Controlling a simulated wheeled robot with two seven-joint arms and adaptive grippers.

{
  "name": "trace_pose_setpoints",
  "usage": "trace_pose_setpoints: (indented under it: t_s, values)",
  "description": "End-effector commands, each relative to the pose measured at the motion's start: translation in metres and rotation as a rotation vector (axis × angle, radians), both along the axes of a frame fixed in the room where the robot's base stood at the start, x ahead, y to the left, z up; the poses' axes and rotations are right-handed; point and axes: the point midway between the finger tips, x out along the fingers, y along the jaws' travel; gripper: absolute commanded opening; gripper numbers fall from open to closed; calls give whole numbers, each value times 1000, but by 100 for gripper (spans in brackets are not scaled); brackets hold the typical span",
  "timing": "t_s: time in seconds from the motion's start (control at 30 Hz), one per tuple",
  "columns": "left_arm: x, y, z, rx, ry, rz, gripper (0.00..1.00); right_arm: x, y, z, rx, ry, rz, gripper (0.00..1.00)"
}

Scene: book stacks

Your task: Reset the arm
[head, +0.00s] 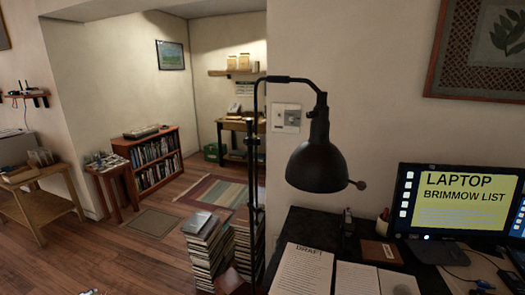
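Book stacks (206,248) stand on the wooden floor at the lower middle, beside the pole of a black lamp (318,160).
A dark desk (302,227) with papers (303,268) and a monitor (459,205) fills the lower right. A low bookcase (155,163), a small side table (108,178) and a wooden table (40,198) stand at the left. Wooden floor (110,262) is clear at lower left.

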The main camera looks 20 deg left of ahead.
Motion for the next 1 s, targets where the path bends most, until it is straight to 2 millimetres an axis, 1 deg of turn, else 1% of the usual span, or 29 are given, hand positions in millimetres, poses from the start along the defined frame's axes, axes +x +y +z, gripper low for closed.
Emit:
trace_pose_setpoints:
  t_s: [0.03, 0.1, 0.2, 0.4, 0.53, 0.6, 0.67, 0.77, 0.87, 0.97, 1.0]
  values:
    - [-23, 8, -4, 5, 23, 38, 44, 4, 0, 0, 0, -4, 0, 45]
    - [-48, 18, -8, 12, 47, 83, 44, 8, 0, 0, 0, -8, 0, 45]
    - [-77, 28, -10, 21, 75, 137, 44, 14, 0, 1, 0, -15, 0, 45]
    - [-127, 44, -13, 39, 124, 224, 44, 18, 0, 1, 1, -20, 0, 45]
    - [-153, 50, -14, 47, 147, 271, 44, 16, 0, 1, 1, -17, 0, 45]
    - [-153, 36, -29, 22, 146, 270, 44, 13, 0, 1, 0, -15, 0, 45]
    - [-156, 26, -39, 7, 148, 273, 44, 10, 0, 1, 0, -11, 0, 45]
    - [-161, 9, -57, -20, 151, 278, 44, 4, 0, 0, 0, -5, 0, 45]
    - [-167, -12, -78, -54, 155, 285, 44, -1, 0, 0, 0, 1, 0, 45]
    - [-174, -39, -103, -94, 161, 293, 44, -3, 0, 0, 0, 3, 0, 45]
    - [-177, -52, -113, -112, 164, 297, 44, -3, 0, 0, 0, 3, 0, 45]
